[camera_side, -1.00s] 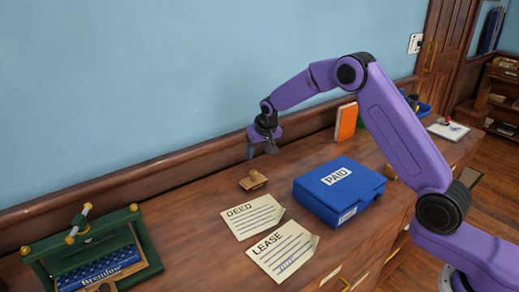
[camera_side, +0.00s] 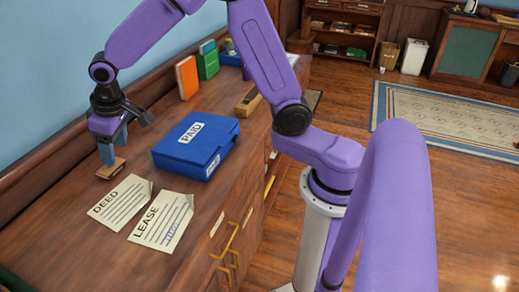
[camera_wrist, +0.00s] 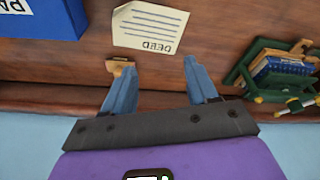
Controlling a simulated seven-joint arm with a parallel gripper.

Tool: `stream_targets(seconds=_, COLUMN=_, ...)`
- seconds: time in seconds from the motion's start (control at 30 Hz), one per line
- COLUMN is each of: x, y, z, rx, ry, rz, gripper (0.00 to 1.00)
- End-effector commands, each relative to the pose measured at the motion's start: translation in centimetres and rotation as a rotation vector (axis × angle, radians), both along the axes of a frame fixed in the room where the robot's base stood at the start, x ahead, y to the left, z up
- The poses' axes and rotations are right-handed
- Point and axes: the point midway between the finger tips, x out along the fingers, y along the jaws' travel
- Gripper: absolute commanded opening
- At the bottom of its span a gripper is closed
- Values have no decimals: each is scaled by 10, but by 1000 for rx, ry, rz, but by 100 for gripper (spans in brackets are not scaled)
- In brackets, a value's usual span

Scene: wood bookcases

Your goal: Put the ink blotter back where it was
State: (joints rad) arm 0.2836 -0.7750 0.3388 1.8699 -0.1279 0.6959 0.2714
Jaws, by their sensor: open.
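The ink blotter (camera_side: 111,169), a small tan wooden piece, lies on the wooden desk top (camera_side: 60,240) near the back wall, behind the deed paper. It shows in the wrist view (camera_wrist: 121,65) at the tip of the left finger, partly hidden by it. My gripper (camera_side: 107,156) is open and points down close over the blotter. In the wrist view my gripper (camera_wrist: 158,75) has its two blue fingers wide apart with nothing between them. I cannot tell whether a finger touches the blotter.
The DEED paper (camera_side: 118,201) and LEASE paper (camera_side: 162,220) lie in front. A blue PAID box (camera_side: 196,145) stands right of the blotter. Orange (camera_side: 187,78) and green (camera_side: 208,61) books stand upright farther back. A green press with a blue book (camera_wrist: 272,75) shows in the wrist view.

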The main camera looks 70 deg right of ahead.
Motion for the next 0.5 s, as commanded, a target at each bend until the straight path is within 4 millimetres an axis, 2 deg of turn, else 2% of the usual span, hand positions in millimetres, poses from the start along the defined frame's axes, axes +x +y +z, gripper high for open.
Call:
stream_targets(seconds=0.03, x=-21, y=2, z=6, rx=-4, ry=10, rz=47, gripper=58)
stream_targets(seconds=0.27, x=-113, y=-1, z=19, rx=-31, ry=67, rz=258, gripper=58)
stream_targets(seconds=0.5, x=-209, y=-24, z=24, rx=-63, ry=124, rz=481, gripper=58)
